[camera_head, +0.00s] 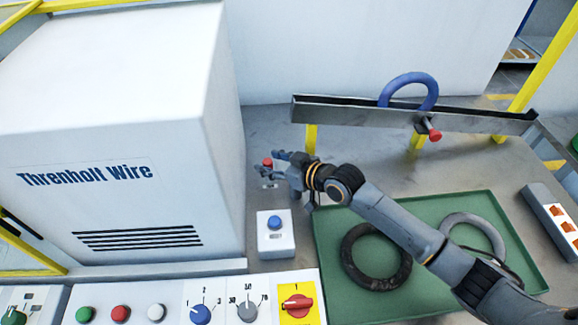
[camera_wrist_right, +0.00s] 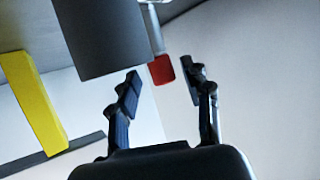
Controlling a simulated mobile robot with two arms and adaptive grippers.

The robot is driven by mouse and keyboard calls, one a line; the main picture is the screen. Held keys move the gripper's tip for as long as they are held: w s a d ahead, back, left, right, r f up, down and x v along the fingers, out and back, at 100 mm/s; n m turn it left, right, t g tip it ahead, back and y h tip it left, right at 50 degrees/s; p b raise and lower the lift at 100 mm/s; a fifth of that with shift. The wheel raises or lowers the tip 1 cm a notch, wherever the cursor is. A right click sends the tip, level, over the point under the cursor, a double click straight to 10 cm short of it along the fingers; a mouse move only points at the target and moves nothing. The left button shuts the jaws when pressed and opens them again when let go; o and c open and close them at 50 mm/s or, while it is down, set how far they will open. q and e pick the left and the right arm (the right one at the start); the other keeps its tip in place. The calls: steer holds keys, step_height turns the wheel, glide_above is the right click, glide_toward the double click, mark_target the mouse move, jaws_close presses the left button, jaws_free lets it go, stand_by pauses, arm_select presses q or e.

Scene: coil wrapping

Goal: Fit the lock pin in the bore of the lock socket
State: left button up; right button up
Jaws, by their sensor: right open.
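A small red-ended piece (camera_head: 267,162), which looks like the lock pin, shows at the fingertips of my right gripper (camera_head: 272,165), beside the white cabinet. In the right wrist view the red end (camera_wrist_right: 161,69) sits on a thin metal rod, between the two fingertips of my right gripper (camera_wrist_right: 165,76). The fingers are spread, with a visible gap on the right side of the red end. A dark grey block (camera_wrist_right: 95,35) stands close to the left finger. I cannot make out the lock socket or its bore for certain. My left gripper is not in view.
A white cabinet (camera_head: 110,110) stands on the left. A rail (camera_head: 350,112) with a blue ring (camera_head: 408,84) and red knob (camera_head: 433,134) runs behind. A green tray (camera_head: 330,262) holds a dark coil (camera_head: 350,265) and a grey coil (camera_head: 478,218). A button box (camera_head: 276,240) stands in front.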

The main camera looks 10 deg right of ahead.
steer(key=v, duration=1)
steer(key=shift+s+d, duration=0.2)
steer(key=shift+s, duration=0.05)
